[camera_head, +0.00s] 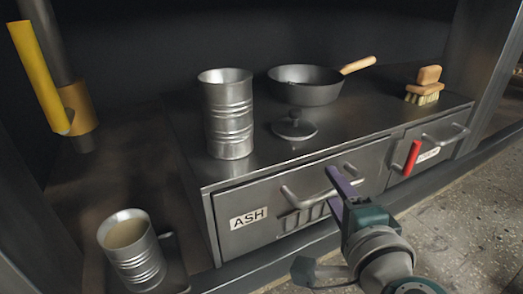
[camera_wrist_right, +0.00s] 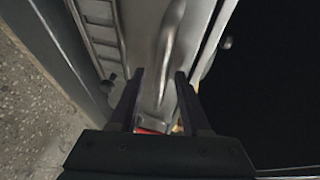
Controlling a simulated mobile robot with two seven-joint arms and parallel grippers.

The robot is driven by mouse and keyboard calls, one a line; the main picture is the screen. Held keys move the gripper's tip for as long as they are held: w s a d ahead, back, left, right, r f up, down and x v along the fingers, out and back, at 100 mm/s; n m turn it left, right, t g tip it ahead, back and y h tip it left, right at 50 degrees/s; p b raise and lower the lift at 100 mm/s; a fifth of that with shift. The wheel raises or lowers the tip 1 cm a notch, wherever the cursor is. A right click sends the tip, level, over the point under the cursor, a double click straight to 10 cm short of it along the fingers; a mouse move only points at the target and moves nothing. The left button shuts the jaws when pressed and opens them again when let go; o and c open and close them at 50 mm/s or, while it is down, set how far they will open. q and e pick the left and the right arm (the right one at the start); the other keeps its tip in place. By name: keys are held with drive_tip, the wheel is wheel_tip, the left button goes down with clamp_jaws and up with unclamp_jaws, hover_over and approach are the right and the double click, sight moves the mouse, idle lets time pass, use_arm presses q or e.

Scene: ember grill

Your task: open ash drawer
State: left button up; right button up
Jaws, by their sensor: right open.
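The ash drawer (camera_head: 270,193) is a grey metal front with a white ASH label (camera_head: 248,217), and it looks closed. Its bar handle (camera_head: 305,201) runs across the front, partly hidden by my right gripper (camera_head: 333,186). That gripper is open at the handle's right part. In the right wrist view, the handle (camera_wrist_right: 170,45) runs down toward the space between the two dark fingers of my gripper (camera_wrist_right: 159,75). I cannot tell whether the fingertips reach past the bar or touch it. My left gripper is not in view.
On top stand a ribbed can (camera_head: 228,115), a dark pan (camera_head: 305,86), a small lid (camera_head: 294,126) and a brush (camera_head: 425,86). A smaller front at right has a handle (camera_head: 455,133) and red lever (camera_head: 412,158). Another can (camera_head: 132,250) stands lower left, near a yellow bar (camera_head: 38,75).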

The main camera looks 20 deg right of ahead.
drive_tip(key=shift+w, duration=0.1)
clamp_jaws()
idle(1.2)
